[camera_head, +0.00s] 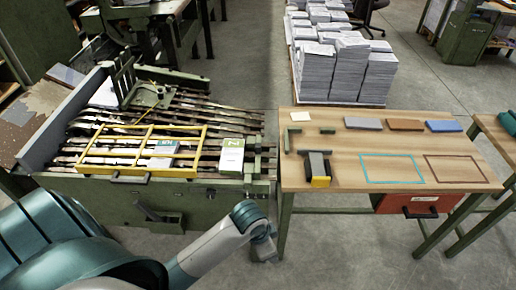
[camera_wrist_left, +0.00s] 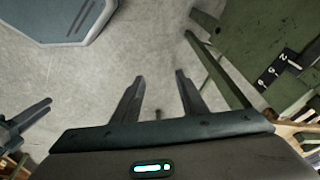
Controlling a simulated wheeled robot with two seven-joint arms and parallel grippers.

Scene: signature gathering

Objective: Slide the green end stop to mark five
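A green upright bracket (camera_head: 148,95) stands on the long rods of the green machine (camera_head: 120,200); I cannot tell for sure that it is the end stop. A dark strip with white numbers (camera_wrist_left: 275,72) shows on green metal in the left wrist view; mark five cannot be read with certainty. My left gripper (camera_wrist_left: 158,100) is open and empty over the floor, its two dark fingers apart. In the head view my left arm ends low in front of the machine's right end. At the left edge of the wrist view, dark finger-like parts (camera_wrist_left: 27,122) look like my right gripper.
A yellow frame (camera_head: 140,150) lies over the rods, with a green labelled block (camera_head: 231,157) beside it. The wooden table (camera_head: 335,185) on the right holds small blocks, a black and yellow tool (camera_head: 318,168) and outlined areas. Paper stacks (camera_head: 335,70) stand behind.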

